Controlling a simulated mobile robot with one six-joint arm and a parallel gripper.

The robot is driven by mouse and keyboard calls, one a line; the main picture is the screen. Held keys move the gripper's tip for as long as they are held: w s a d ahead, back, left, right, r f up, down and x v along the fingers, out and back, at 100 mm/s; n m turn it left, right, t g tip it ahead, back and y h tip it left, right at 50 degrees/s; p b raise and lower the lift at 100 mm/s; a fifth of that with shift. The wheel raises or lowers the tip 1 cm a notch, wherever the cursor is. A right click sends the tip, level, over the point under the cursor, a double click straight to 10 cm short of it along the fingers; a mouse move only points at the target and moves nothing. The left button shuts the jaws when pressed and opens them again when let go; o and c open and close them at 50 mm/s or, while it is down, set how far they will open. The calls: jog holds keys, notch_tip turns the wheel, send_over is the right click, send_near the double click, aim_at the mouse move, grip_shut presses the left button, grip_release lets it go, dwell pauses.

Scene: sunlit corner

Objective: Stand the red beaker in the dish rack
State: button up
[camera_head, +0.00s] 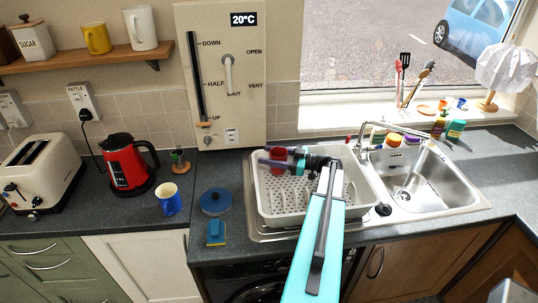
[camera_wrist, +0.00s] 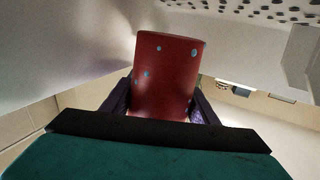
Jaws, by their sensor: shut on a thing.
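The red beaker (camera_head: 278,155) is at the back left part of the white dish rack (camera_head: 282,218), seen small in the head view. In the wrist view the red beaker (camera_wrist: 165,75), with a few pale blue dots, sits between the two purple fingers. My gripper (camera_head: 270,162) is shut on it, reaching over the rack from the right. In the wrist view my gripper (camera_wrist: 163,100) holds it from both sides. Whether the beaker's base touches the rack floor cannot be told.
The rack stands on the drainer beside the steel sink (camera_head: 425,185). A blue pan (camera_head: 215,201), a blue mug (camera_head: 168,199) and a red kettle (camera_head: 126,163) stand to its left. A tap (camera_head: 378,130) rises behind the sink. The rack's front floor looks empty.

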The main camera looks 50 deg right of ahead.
aim_at(286, 158)
jog(key=shift+s+a+f+b, duration=0.1)
jog(key=shift+a+f+b, duration=0.15)
jog(key=shift+f, duration=0.55)
jog(key=o, duration=1)
jog(key=shift+o, duration=0.2)
jog(key=shift+d+r, duration=0.1)
jog(key=shift+r, duration=0.35)
jog(key=shift+s+d+f, duration=0.15)
jog(key=shift+s+d, duration=0.05)
jog(key=shift+d, duration=0.05)
jog(key=b+v, duration=0.1)
jog(key=v, duration=0.1)
jog(key=b+v, duration=0.1)
jog(key=v, duration=0.3)
jog(key=shift+d+r+b, duration=0.1)
jog(key=shift+r+b, duration=0.25)
jog(key=shift+b, duration=0.05)
jog(key=shift+s+d+r, duration=0.1)
jog(key=shift+s+d, duration=0.05)
jog(key=shift+s, duration=0.25)
jog(key=shift+r, duration=0.1)
